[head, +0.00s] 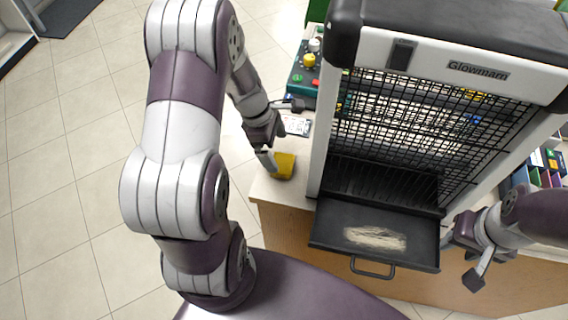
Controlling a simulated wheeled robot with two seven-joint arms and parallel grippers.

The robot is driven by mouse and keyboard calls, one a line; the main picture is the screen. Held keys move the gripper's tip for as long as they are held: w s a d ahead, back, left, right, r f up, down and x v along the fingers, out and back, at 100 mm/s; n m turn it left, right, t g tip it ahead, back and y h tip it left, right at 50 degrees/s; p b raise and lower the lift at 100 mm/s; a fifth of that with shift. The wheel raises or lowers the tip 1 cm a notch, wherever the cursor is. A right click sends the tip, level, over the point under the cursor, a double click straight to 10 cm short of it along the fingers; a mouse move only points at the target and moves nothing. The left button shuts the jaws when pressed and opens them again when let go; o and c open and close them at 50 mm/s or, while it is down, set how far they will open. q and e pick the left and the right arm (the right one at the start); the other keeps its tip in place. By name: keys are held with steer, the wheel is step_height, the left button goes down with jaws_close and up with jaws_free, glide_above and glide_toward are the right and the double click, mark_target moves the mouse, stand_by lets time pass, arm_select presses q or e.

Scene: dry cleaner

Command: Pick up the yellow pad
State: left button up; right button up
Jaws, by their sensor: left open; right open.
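The yellow pad (285,168) lies on the left end of the light counter (273,190), close to the heater's left side. My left gripper (283,134) is open above the counter, with one finger beside the pad's left edge and the other further back. Whether that finger touches the pad, I cannot tell. My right gripper (461,262) is open and empty at the right, near the heater's pulled-out tray.
A heater (474,70) labelled Glowmarn stands on the counter, its black tray (330,235) sticking out at the front. A card (297,124) and a dark box (303,80) with coloured knobs lie behind the pad. Coloured folders (545,170) stand at the right.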

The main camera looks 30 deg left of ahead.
mark_target(281, 162)
arm_select(q)
steer(key=x, duration=0.4)
steer(key=shift+s+d+f+b, duration=0.1)
steer(key=shift+s+f+b, duration=0.1)
steer(key=shift+s+b, duration=0.15)
steer(key=shift+w+d+f, duration=0.1)
steer(key=shift+w+f, duration=0.15)
steer(key=shift+f, duration=0.2)
steer(key=shift+r, duration=0.1)
steer(key=shift+c, duration=0.9)
steer(key=shift+s, duration=0.1)
steer(key=c, duration=0.9)
steer(key=shift+a+r, duration=0.2)
steer(key=shift+r, duration=0.2)
step_height(281, 162, up, 6)
steer(key=shift+f+p, duration=0.1)
steer(key=shift+p, duration=0.5)
steer(key=s+a, duration=0.1)
steer(key=a, duration=0.5)
steer(key=s+a+b, duration=0.1)
steer(key=s+a, duration=0.1)
steer(key=a, duration=0.4)
steer(key=s+a, duration=0.1)
steer(key=a, duration=0.6)
steer(key=shift+s+r+b, duration=0.2)
steer(key=shift+s+b, duration=0.1)
steer(key=shift+b, duration=0.05)
steer(key=shift+o, duration=0.4)
